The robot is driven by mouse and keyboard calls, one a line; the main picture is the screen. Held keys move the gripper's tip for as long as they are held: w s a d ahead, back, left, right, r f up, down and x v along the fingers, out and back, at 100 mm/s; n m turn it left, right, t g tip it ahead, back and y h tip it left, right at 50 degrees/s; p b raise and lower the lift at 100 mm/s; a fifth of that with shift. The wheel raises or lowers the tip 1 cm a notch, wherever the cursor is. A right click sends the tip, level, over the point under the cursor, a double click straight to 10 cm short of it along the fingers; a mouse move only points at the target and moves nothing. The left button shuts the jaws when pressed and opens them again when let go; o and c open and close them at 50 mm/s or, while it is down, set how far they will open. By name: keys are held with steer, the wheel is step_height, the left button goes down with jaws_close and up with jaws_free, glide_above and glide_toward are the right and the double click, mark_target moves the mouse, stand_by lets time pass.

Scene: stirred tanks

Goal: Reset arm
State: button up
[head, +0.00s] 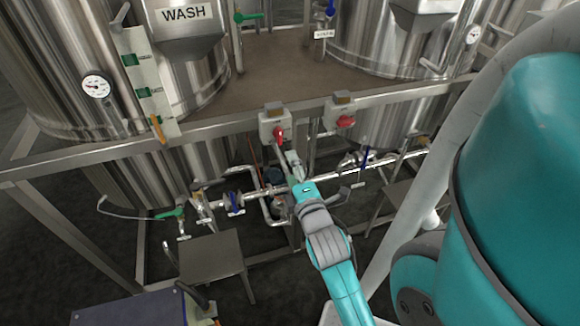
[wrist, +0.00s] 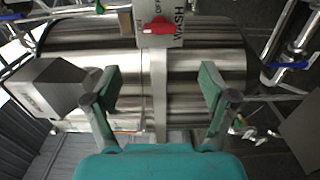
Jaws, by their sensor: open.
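My teal arm reaches up from the lower middle of the head view. My gripper (head: 290,160) is at its end, just below a white switch box with a red knob (head: 278,134) on the frame's front rail. In the wrist view my gripper (wrist: 160,75) is open, with its two green-grey fingers wide apart and nothing between them. The red knob (wrist: 157,27), on a plate marked WASH and OFF, shows beyond the fingertips, apart from them. A second switch box with a red knob (head: 345,122) is to the right in the head view.
A steel tank labelled WASH (head: 186,14) stands at the left, with a gauge (head: 97,86). Pipes with blue-handled valves (head: 235,203) run below the rail (head: 210,128). A small steel table (head: 210,254) stands in front. A grey box (wrist: 48,88) is near the left finger.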

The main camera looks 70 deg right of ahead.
stand_by(0.3)
steer(key=s+a+f+m+t+y, duration=0.1)
steer(key=a+f+m+t+y, duration=0.2)
steer(key=a, duration=0.6)
steer(key=s+a+f+y, duration=0.2)
steer(key=a+f+y, duration=0.25)
steer(key=a, duration=0.55)
steer(key=s+a+f+m+y, duration=0.1)
steer(key=s+a+m+y, duration=0.4)
steer(key=s+a, duration=0.7)
steer(key=shift+s+y, duration=0.55)
steer(key=shift+s, duration=0.15)
